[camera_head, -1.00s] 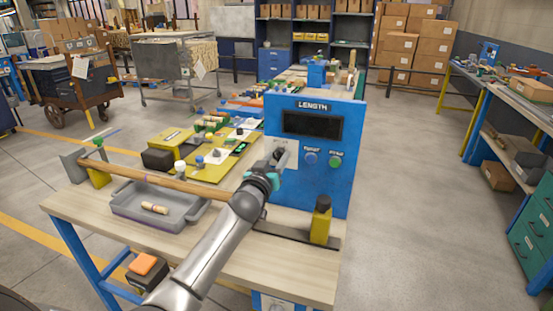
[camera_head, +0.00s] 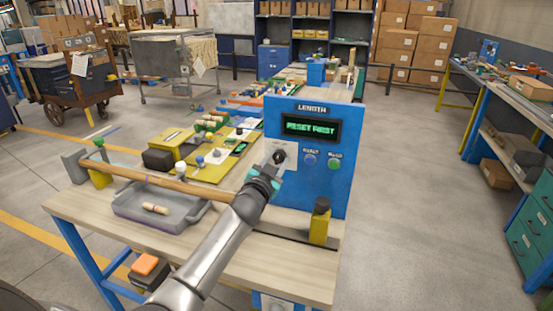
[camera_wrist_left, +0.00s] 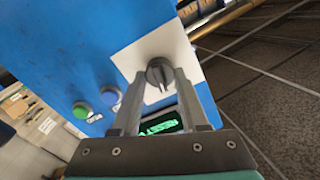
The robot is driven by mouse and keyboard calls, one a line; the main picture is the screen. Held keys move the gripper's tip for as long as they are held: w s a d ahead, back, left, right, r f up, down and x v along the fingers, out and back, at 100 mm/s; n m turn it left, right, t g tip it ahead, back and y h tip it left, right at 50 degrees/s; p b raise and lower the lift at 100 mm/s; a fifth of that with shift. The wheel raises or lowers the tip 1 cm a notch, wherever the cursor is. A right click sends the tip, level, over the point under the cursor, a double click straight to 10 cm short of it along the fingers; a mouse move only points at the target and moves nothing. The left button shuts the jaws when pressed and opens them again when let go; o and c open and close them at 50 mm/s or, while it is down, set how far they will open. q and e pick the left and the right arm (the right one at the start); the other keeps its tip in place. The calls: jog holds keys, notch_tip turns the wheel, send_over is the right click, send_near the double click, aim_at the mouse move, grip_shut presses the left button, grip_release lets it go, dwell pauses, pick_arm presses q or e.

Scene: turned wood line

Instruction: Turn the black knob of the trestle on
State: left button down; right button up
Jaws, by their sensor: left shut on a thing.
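The black knob (camera_head: 279,155) is on a pale plate on the front of the blue LENGTH box (camera_head: 335,192), which stands on the wooden trestle table. In the left wrist view the knob (camera_wrist_left: 158,71) sits between the two fingers, with a ridge across its face. My left gripper (camera_head: 273,163) is shut on the knob; its fingers also show in the wrist view (camera_wrist_left: 157,88). The box's display (camera_head: 311,127) is lit green and reads "RESET FIRST". My right gripper is in neither view.
A blue button (camera_head: 310,160) and a green button (camera_head: 335,163) sit right of the knob. A yellow block with a black top (camera_head: 320,222) stands before the box. A grey tray (camera_head: 172,219) holds a short wooden piece, with a long wooden rod (camera_head: 150,178) above it.

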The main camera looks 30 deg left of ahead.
pick_arm(q)
jog(key=shift+m, duration=1.1)
jog(key=shift+f, duration=0.1)
jog(key=shift+c, duration=2.1)
grip_release()
jog(key=p+v, duration=0.1)
jog(key=v, duration=1.4)
jog(key=shift+p, duration=0.3)
jog(key=shift+s+d, duration=0.15)
jog(key=shift+d, duration=0.05)
